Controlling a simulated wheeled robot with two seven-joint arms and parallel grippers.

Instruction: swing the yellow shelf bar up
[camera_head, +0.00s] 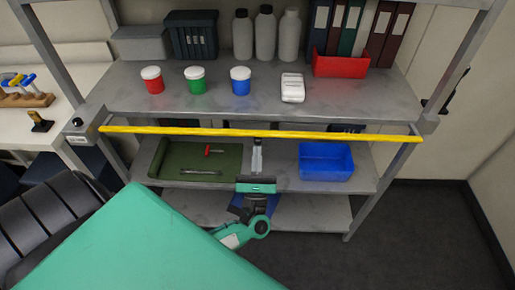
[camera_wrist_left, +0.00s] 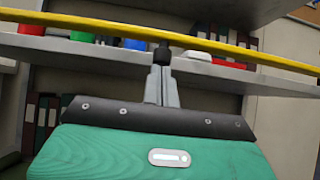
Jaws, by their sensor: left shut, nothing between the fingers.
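The yellow shelf bar (camera_head: 330,135) runs across the front of the shelf unit, just below the edge of the upper shelf in the head view. In the left wrist view the bar (camera_wrist_left: 95,23) crosses the top of the picture, slightly tilted. My left gripper (camera_head: 258,143) is shut and empty, its fingers pointing up at the middle of the bar. In the left wrist view the fingertips (camera_wrist_left: 162,54) are at or just under the bar; I cannot tell whether they touch it. My right gripper is not in view.
The upper shelf (camera_head: 330,108) holds red, green and blue-bodied jars, a white box (camera_head: 292,87), a red bin (camera_head: 340,64), bottles and binders. The shelf below holds a green mat (camera_head: 222,158) with small tools and a blue bin (camera_head: 326,161). Shelf posts stand at both sides.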

